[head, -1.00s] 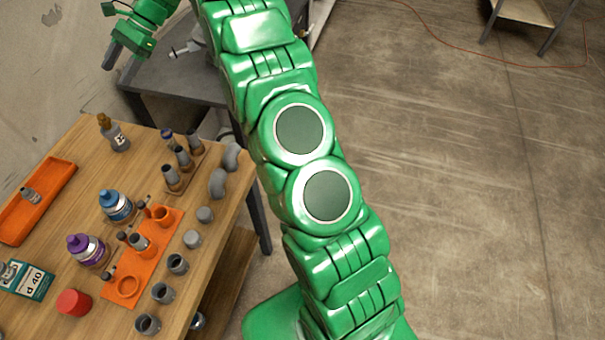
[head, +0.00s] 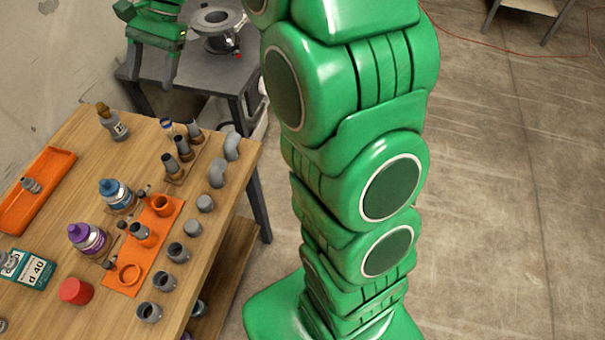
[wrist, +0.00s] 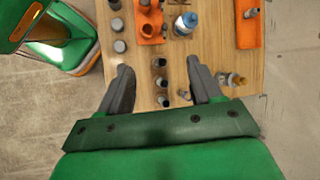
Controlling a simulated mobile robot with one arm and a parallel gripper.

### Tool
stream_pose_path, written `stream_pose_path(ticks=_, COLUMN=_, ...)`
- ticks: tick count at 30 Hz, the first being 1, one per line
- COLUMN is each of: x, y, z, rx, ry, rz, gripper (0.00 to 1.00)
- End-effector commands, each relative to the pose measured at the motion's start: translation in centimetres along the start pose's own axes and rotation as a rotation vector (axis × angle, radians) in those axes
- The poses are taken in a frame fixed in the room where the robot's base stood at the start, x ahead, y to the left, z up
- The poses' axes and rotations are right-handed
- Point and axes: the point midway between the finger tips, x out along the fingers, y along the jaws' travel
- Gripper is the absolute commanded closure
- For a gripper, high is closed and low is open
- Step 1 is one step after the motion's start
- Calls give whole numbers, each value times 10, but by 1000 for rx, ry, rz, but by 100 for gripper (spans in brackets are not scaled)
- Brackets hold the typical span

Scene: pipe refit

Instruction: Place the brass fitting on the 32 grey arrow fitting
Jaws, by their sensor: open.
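A brass-coloured fitting (head: 102,107) sits on top of a grey fitting (head: 119,130) with a white marking, at the back left of the wooden table. I cannot read the number on it. In the wrist view the brass piece (wrist: 239,81) and the grey piece (wrist: 224,79) lie just right of my right finger. My gripper (head: 153,84) is open and empty, above and beyond the table's back edge in the head view. In the wrist view my gripper (wrist: 158,68) has upright grey pipe pieces (wrist: 160,82) between its fingers, lower down and untouched.
The table (head: 75,155) also holds an orange holder (head: 128,278), a blue-capped bottle (head: 116,194), a purple bottle (head: 86,237), a red cap (head: 75,291) and an orange tray (head: 40,195). A dark side table (head: 190,75) with a grey flanged part (head: 219,40) stands behind.

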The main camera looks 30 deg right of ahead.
Motion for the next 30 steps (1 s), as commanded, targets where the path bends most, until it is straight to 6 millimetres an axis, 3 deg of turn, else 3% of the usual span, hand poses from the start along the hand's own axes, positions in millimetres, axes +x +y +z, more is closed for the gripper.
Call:
stream_pose_path(ticks=14, x=-2, y=106, z=68, rx=-190, ry=106, rz=147, gripper=36)
stream_pose_path(ticks=30, x=13, y=238, z=132, rx=-414, ry=185, rz=339, gripper=36)
